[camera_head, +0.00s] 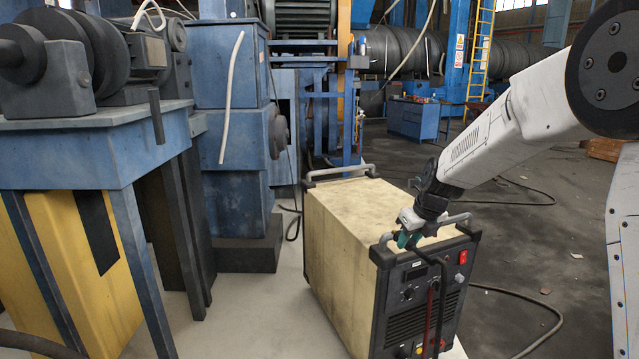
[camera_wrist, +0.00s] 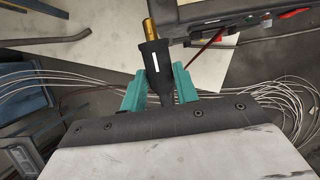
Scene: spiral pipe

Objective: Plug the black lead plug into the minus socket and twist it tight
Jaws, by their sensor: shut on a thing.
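My gripper (camera_wrist: 160,92) has teal fingers shut on the black lead plug (camera_wrist: 154,62), whose brass tip (camera_wrist: 149,29) points up in the wrist view. In the head view my gripper (camera_head: 404,239) is at the upper front edge of the welding machine (camera_head: 345,235), above its dark front panel (camera_head: 393,306). The plug's tip is apart from the panel in the wrist view. A black lead (camera_head: 442,290) hangs down the panel. The sockets low on the panel are small and partly cut off at the picture's bottom; I cannot tell which is minus.
A red lead (camera_head: 430,312) hangs beside the black one. A red switch (camera_head: 463,257) sits at the panel's upper right. Metal handles (camera_head: 340,172) rise from the machine's top. A blue bench (camera_head: 95,150) stands left. A cable (camera_head: 530,305) lies on the floor at right.

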